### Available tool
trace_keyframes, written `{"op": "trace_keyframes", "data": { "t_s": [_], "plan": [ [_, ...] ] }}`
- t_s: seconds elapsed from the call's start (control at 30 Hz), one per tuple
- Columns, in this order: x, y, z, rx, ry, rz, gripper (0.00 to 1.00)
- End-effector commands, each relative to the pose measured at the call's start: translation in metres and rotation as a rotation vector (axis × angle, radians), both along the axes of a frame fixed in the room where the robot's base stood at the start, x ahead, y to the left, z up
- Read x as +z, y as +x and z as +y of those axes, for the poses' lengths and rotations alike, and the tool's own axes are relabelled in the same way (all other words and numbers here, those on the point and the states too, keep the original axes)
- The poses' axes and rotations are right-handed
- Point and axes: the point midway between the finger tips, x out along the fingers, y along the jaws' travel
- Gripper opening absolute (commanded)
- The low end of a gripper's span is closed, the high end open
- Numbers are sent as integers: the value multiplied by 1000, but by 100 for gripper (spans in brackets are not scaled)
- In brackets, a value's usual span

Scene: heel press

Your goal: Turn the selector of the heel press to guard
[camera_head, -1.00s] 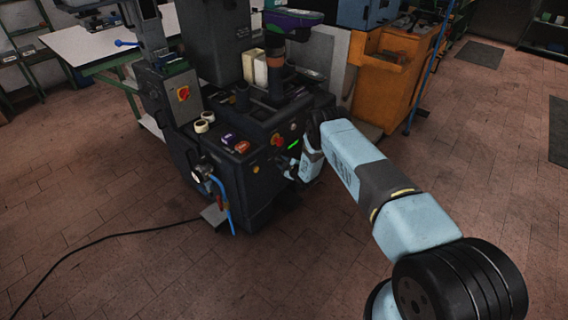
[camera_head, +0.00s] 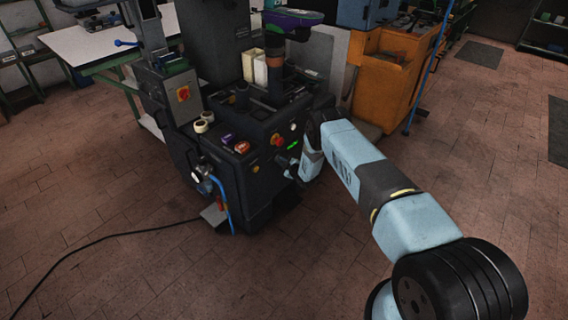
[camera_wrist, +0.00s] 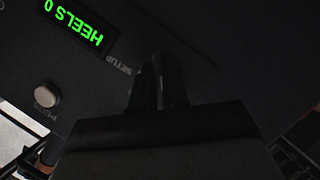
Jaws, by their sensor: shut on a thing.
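The heel press (camera_head: 262,200) is a dark machine standing left of my arm. In the wrist view its dark front panel (camera_wrist: 210,35) fills the upper part, with a green display (camera_wrist: 75,22) reading "HEELS 0" and a label "SETUP" beside my fingers. My gripper (camera_wrist: 160,75) is against the panel, its fingers close together and shut on the selector. The selector itself is hidden by the fingers, so its pointing direction cannot be told. In the head view my gripper (camera_head: 287,165) is at the right of the press front, below the small green display (camera_head: 292,146).
A pale round button (camera_wrist: 46,95) sits left of my fingers in the wrist view. A red knob (camera_head: 277,140) is on the press front and a red switch (camera_head: 183,94) on the box at left. A blue hose (camera_head: 222,200) hangs in front.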

Motion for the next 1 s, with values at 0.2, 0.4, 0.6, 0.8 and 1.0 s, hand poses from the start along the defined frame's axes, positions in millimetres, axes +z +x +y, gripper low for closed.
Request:
{"op": "trace_keyframes", "data": {
  "t_s": [0.2,0.4,0.6,0.8,1.0],
  "plan": [
    [-3,0,0,-8,6,21,0],
    [-2,1,1,-7,60,89,0],
    [0,2,2,-6,154,207,0],
    [1,3,2,-5,259,343,0],
    [1,4,2,-3,353,463,0]
  ]
}}
